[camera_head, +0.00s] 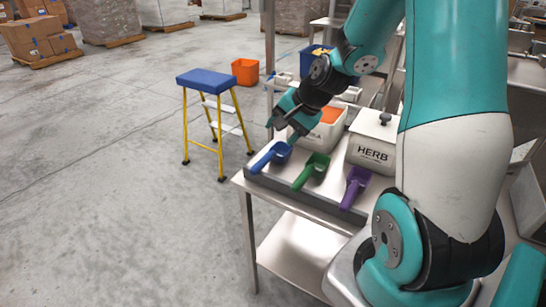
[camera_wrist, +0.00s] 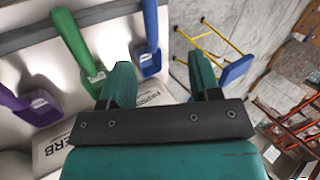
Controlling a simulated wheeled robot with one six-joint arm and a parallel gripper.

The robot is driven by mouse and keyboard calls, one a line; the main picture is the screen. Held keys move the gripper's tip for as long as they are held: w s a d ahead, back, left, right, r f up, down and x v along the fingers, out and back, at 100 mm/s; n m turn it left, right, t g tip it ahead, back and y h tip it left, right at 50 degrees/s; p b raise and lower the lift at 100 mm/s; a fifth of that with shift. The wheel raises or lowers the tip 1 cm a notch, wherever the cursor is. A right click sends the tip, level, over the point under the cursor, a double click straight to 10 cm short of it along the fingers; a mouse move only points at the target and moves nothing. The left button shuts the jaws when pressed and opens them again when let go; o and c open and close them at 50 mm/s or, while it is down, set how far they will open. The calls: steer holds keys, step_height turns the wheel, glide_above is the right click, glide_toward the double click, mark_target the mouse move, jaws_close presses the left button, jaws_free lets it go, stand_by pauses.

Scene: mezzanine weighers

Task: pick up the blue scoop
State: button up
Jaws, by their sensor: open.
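The blue scoop (camera_head: 268,158) lies at the left end of a row of scoops on the steel table (camera_head: 240,181). Its bowl points toward the white bins and its handle toward the near edge. It also shows in the wrist view (camera_wrist: 150,40), upper middle, beyond the gap between the fingers and nearer the left finger. My gripper (camera_head: 284,122) is above and just behind the scoop bowl in the head view. In the wrist view my gripper (camera_wrist: 162,80) has its fingers wide apart with nothing between them. The scoop appears apart from the fingers.
A green scoop (camera_head: 311,171) and a purple scoop (camera_head: 354,187) lie to the right. A white HERB bin (camera_head: 373,150) and an orange-filled bin (camera_head: 325,131) stand behind. A blue-topped stool (camera_head: 207,80) and orange bucket (camera_head: 245,72) are left; open floor lies beyond.

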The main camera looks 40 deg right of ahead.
mark_target(267, 156)
steer(key=shift+m, duration=0.9)
steer(key=w+f, duration=0.2)
steer(key=f, duration=0.1)
steer(key=w+f, duration=0.2)
steer(key=f, duration=0.2)
steer(key=w+d+f, duration=0.1)
steer(key=w+f, duration=0.1)
steer(key=f, duration=0.2)
steer(key=shift+w+d+p, duration=0.1)
steer(key=shift+p, duration=0.3)
steer(key=shift+d+p+x, duration=0.2)
steer(key=shift+p+x, duration=0.35)
steer(key=shift+x, duration=2.3)
steer(key=c, duration=1)
